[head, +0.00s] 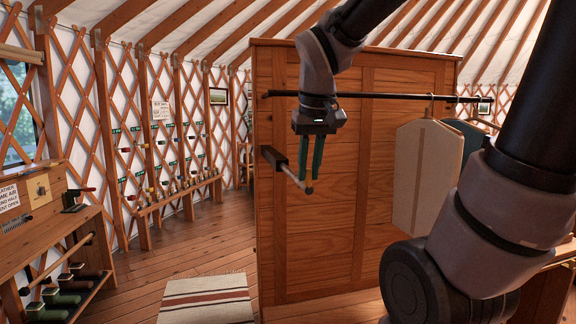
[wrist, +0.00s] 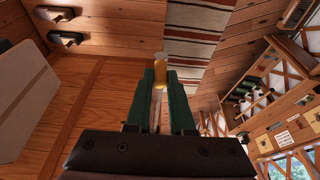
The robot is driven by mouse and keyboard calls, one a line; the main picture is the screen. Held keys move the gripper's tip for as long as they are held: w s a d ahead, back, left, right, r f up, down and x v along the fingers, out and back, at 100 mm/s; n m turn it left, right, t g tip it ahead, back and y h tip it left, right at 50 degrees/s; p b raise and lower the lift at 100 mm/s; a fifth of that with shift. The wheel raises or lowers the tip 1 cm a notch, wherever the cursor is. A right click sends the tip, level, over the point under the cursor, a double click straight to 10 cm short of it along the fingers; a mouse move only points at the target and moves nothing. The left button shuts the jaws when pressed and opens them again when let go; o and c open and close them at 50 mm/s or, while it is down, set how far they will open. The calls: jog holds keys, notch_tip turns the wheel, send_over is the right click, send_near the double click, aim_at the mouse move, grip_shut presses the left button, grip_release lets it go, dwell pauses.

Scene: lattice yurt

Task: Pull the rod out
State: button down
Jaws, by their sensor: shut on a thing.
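A short pull-out rod (head: 293,177) sticks out of a dark housing on the left part of the wooden cabinet panel and ends in a tan knob (head: 309,189). My gripper (head: 311,180) points down from above, its two green fingers closed at the rod's outer end. In the wrist view my gripper (wrist: 162,90) has a yellow-tan knob (wrist: 160,84) between its fingertips, with a pale strip of rod behind it. Part of the rod is hidden by the fingers. The dark housing (head: 270,156) sits against the panel.
A black rail (head: 380,96) runs above, with a beige garment (head: 425,175) hanging at the right. A striped rug (head: 207,300) lies on open floor at the left. A wooden bench (head: 50,240) with levers stands at the far left.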

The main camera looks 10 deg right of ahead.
jog(key=shift+s, duration=0.65)
jog(key=shift+s, duration=1.1)
jog(key=shift+c, duration=0.8)
grip_release()
notch_tip(320, 180, up, 7)
